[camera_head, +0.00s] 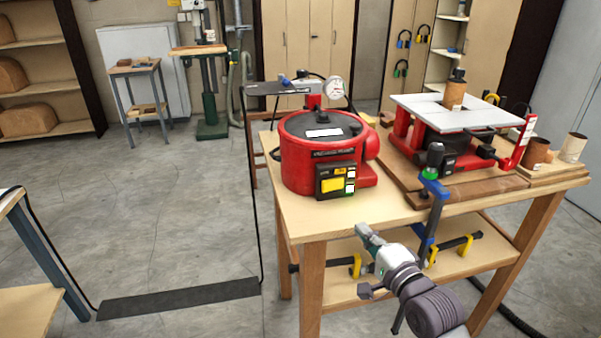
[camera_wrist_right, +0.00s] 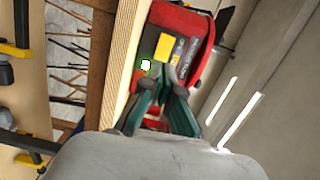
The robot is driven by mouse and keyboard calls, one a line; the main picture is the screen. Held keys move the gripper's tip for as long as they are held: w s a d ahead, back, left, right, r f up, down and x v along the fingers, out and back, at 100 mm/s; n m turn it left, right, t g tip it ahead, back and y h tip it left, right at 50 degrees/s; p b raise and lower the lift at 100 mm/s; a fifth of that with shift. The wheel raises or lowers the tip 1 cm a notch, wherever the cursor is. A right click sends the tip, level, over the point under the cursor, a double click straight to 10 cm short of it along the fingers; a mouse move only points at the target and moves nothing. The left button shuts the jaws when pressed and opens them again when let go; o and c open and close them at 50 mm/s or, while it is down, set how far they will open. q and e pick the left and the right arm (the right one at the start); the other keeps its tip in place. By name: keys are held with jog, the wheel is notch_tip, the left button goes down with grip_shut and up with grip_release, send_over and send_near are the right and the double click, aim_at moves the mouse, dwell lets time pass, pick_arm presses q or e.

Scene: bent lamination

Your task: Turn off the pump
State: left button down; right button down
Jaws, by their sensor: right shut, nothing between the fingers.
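The pump (camera_head: 322,150) is a round red machine with a dark top and a pressure gauge (camera_head: 334,87), standing on the near left part of the wooden workbench. Its black switch box (camera_head: 335,181) faces me, with a yellow label and small white-and-green buttons (camera_head: 350,181). My right gripper (camera_head: 362,230) is shut and empty, in front of and below the switch box, near the bench's front edge. In the right wrist view the green fingertips (camera_wrist_right: 169,76) point at the pump (camera_wrist_right: 203,62), close to a lit green-white button (camera_wrist_right: 146,65); contact cannot be told. My left gripper is not in view.
A red table machine (camera_head: 455,118) stands on the bench (camera_head: 410,212) right of the pump. A blue-black clamp (camera_head: 433,200) rises at the bench's front edge, right of my gripper. Clamps with yellow parts (camera_head: 357,265) sit below. A black floor strip (camera_head: 180,299) lies left.

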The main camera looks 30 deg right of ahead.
aim_at(328, 187)
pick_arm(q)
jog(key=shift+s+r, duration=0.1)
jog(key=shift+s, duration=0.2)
pick_arm(e)
jog(key=shift+w+r, duration=0.1)
jog(key=shift+r, duration=0.45)
